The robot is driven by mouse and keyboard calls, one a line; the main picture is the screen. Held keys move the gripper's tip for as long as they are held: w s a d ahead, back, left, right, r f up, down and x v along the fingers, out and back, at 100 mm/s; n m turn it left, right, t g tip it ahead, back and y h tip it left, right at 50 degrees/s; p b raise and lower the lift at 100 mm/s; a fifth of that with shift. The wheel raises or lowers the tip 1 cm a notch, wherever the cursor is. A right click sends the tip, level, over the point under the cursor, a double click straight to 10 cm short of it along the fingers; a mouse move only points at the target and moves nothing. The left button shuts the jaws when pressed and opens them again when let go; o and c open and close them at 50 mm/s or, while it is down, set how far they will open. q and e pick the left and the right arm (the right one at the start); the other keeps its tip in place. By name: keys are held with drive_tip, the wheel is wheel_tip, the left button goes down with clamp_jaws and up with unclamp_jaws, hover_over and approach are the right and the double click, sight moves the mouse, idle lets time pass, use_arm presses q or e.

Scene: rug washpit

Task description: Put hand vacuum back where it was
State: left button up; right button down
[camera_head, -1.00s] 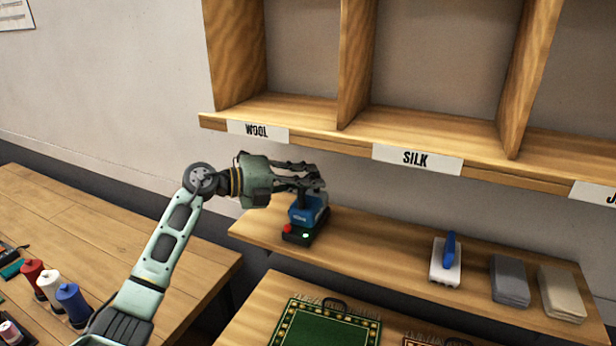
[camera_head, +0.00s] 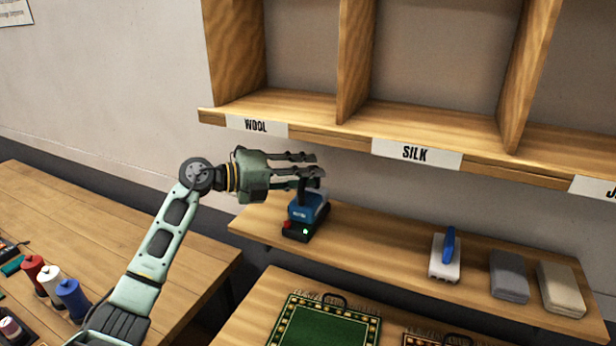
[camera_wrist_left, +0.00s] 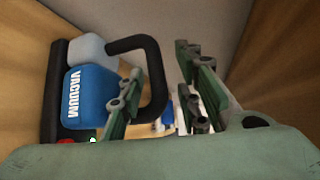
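The hand vacuum (camera_head: 303,211), blue with a dark handle, stands on a small black dock (camera_head: 297,236) with a red and a green spot, at the left end of the lower wooden shelf (camera_head: 380,245). My left gripper (camera_head: 316,166) is at the vacuum's top, its fingers spread apart. In the left wrist view the vacuum (camera_wrist_left: 88,98) shows its label and black loop handle (camera_wrist_left: 155,70). The handle lies between the spread fingers, with a gap to the right finger; contact with the left finger cannot be told. My right gripper is out of view.
A blue-handled brush (camera_head: 446,258) and grey and beige folded cloths (camera_head: 510,278) sit farther right on the shelf. Cubbies labelled WOOL (camera_head: 257,126) and SILK (camera_head: 415,153) overhang it. Thread spools (camera_head: 72,298) stand on the left table; a green rug (camera_head: 325,328) lies below.

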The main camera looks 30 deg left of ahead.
use_arm(q)
drive_tip(key=b+v, duration=0.4)
drive_tip(key=v, duration=0.7)
drive_tip(key=shift+s, duration=0.2)
drive_tip(key=shift+a, duration=0.1)
idle(0.8)
idle(0.6)
